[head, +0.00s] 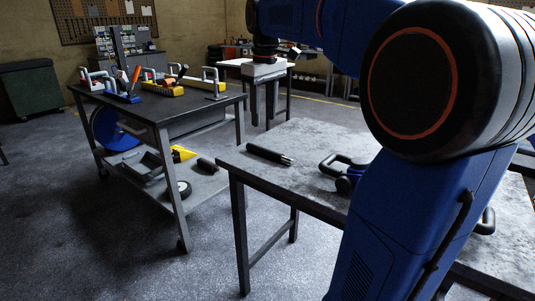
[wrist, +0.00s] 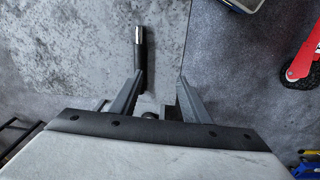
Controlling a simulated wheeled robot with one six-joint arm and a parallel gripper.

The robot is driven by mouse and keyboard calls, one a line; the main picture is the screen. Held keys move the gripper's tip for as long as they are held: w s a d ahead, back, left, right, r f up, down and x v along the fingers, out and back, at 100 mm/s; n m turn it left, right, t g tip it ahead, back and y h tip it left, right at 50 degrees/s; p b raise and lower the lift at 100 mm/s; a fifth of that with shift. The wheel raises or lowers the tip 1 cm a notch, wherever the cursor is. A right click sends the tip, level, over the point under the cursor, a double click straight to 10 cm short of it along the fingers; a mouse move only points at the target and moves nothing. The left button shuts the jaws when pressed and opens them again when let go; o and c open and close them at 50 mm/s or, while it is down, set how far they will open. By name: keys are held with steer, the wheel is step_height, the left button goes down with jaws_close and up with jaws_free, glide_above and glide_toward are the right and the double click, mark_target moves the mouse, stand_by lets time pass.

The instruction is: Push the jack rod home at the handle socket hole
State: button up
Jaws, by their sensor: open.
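The jack rod (head: 268,154), dark with a bare metal tip, lies near the table's far left corner in the head view. In the wrist view the rod (wrist: 139,55) shows its metal tip at the top, beside the left fingertip; its lower part is partly hidden. My gripper (head: 263,108) points down, above and beyond the rod in the head view. Its fingers (wrist: 160,76) are open and apart, with nothing held between them. A red part with a black wheel, perhaps the jack (wrist: 304,58), shows at the right of the wrist view. I cannot see the socket hole.
The grey table (head: 305,138) also bears a black handle-shaped object (head: 345,168); my arm hides much of its right side. A trolley (head: 150,104) with several tools stands to the left. Open floor (head: 120,240) lies in front of the trolley.

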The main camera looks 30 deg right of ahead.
step_height(320, 180, up, 2)
steer(key=g, duration=0.1)
glide_above(269, 153)
steer(key=w, duration=0.2)
steer(key=shift+n, duration=0.4)
steer(key=f, duration=1.7)
steer(key=shift+d, duration=0.2)
steer(key=shift+c, duration=0.3)
steer(key=shift+r, duration=0.1)
jaws_close()
